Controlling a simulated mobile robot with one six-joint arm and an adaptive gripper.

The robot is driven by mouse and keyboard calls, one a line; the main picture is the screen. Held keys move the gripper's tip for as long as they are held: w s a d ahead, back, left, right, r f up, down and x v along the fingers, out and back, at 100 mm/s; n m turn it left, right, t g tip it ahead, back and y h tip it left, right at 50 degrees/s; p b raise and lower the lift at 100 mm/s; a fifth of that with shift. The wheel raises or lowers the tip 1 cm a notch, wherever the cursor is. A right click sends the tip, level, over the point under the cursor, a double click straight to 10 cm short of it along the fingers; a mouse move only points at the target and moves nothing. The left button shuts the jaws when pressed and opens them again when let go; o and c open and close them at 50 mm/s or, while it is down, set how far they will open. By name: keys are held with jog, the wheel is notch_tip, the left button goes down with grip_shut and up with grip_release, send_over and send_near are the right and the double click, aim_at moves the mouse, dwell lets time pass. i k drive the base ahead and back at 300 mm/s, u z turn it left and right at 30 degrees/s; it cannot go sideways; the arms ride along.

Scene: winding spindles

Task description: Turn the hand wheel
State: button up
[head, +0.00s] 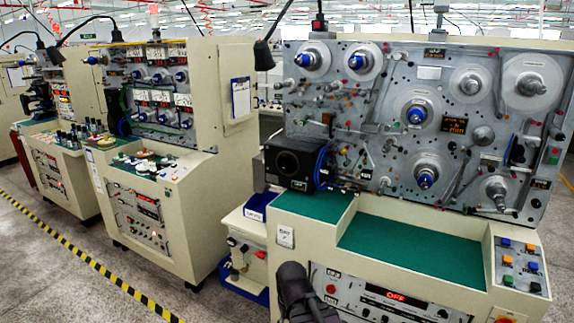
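A large winding machine with a grey upright panel (350,135) stands at the right. Its panel carries several round discs and spindles. Blue-hubbed ones include an upper left disc (312,60), an upper middle disc (361,62), a central disc (418,114) and a lower disc (428,174). Pale-hubbed discs sit at the upper right (531,82) and lower right (495,192). I cannot tell which of these is the hand wheel. A dark part of my arm shows at the bottom centre, in front of the machine's base. I cannot make out gripper fingers in this view.
A green work surface (405,250) lies below the panel. A black box (290,162) stands left of it. A button console (520,268) is at the right. Similar machines (150,180) stand left. Grey floor (60,275) with a yellow-black stripe (95,262) is open at lower left.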

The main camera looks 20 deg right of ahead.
aim_at(286, 163)
jog(key=z, duration=0.25)
jog(key=i, duration=0.85)
jog(key=z, duration=0.55)
